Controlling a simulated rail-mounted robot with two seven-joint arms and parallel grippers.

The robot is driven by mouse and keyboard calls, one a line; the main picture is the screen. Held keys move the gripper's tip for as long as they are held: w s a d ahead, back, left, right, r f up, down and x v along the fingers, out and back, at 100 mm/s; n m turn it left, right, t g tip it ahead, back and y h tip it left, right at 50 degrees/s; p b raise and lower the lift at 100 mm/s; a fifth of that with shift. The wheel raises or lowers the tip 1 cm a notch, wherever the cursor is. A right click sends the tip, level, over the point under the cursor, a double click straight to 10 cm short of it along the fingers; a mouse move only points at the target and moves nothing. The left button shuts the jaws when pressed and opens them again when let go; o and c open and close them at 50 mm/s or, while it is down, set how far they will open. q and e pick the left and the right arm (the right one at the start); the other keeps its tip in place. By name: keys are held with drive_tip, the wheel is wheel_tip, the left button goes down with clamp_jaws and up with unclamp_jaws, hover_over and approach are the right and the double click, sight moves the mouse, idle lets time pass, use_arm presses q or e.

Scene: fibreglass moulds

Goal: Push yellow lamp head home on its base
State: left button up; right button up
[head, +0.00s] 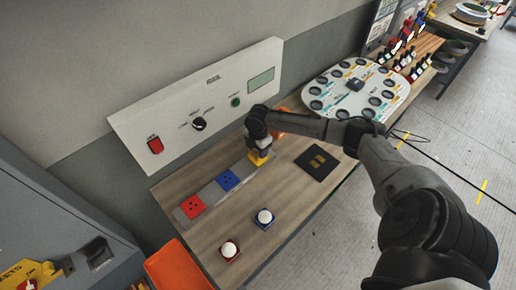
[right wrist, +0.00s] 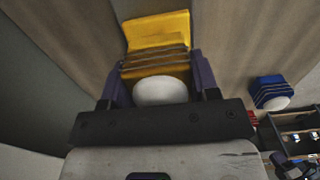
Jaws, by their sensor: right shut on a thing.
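My right gripper (head: 259,149) points down over the yellow base (head: 261,161) at the far end of the grey strip (head: 208,194). In the right wrist view, its two fingers are shut on the yellow lamp head (right wrist: 155,68), whose white dome (right wrist: 160,92) faces the camera. The yellow base (right wrist: 158,30) shows just beyond the head, roughly in line with it. I cannot tell whether the head is fully seated or a gap is left. In the head view the gripper hides most of the lamp head. My left gripper is not in view.
The strip also has a blue base (head: 228,179) and a red base (head: 192,206). A blue lamp head (head: 264,218) and a red lamp head (head: 229,250) stand on the wooden table. A black pad (head: 318,162) lies right of the gripper. A control panel (head: 200,105) stands behind.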

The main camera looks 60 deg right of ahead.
drive_tip(key=shift+r, duration=0.1)
drive_tip(key=shift+p, duration=0.45)
idle(0.5)
drive_tip(key=shift+f, duration=0.65)
drive_tip(key=o, duration=1)
drive_tip(key=shift+c, duration=0.2)
drive_tip(key=shift+r, duration=0.25)
wheel_tip(320, 180, up, 13)
drive_tip(key=shift+r, duration=0.2)
